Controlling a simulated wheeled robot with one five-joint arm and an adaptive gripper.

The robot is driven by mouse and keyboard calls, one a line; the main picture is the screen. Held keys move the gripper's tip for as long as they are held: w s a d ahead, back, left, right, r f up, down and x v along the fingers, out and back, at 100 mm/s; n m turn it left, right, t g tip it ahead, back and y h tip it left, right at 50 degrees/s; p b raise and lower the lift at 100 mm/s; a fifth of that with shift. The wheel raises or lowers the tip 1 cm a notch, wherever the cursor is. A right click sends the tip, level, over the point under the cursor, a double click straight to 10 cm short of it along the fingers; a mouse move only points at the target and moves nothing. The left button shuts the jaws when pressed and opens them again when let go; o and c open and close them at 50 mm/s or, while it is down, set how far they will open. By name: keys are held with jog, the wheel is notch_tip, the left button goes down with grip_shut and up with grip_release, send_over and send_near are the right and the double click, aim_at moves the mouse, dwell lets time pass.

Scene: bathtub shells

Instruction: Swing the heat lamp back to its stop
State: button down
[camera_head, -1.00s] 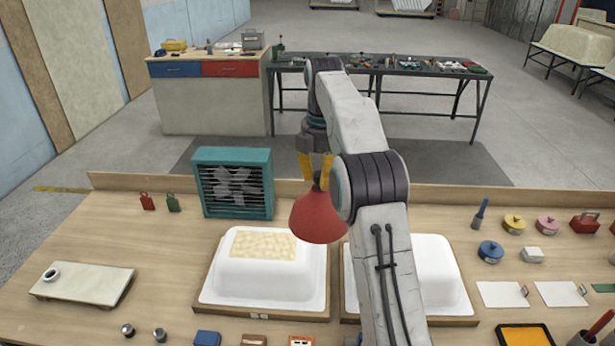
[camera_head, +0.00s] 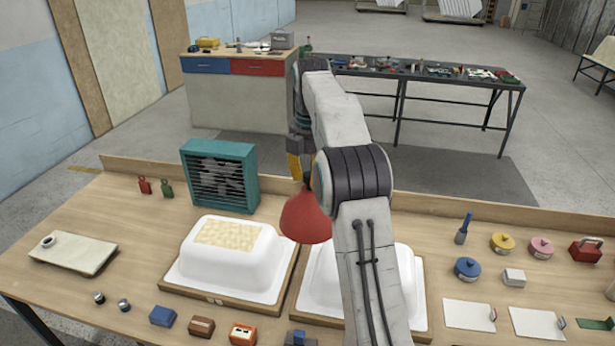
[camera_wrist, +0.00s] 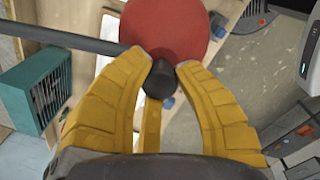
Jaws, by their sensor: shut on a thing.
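The red heat lamp (camera_head: 306,217) hangs over the gap between the two white bathtub shells, the left shell (camera_head: 226,264) and the right shell (camera_head: 322,285). My gripper (camera_head: 302,166) is above the lamp, and my arm covers part of it. In the wrist view my gripper's yellow fingers (camera_wrist: 162,66) close around the dark knob on top of the red lamp shade (camera_wrist: 165,28). A dark lamp arm (camera_wrist: 60,36) runs from the knob to the left. The lamp's stop cannot be made out.
A teal fan (camera_head: 219,176) stands behind the left shell, and it shows in the wrist view (camera_wrist: 35,90). Yellow and pink tins, a blue tin (camera_head: 467,268) and white cards lie at the right. Small blocks line the front. A pale board (camera_head: 73,252) lies at the left.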

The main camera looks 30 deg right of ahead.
jog(key=shift+f, duration=0.15)
jog(key=c, duration=0.9)
grip_release()
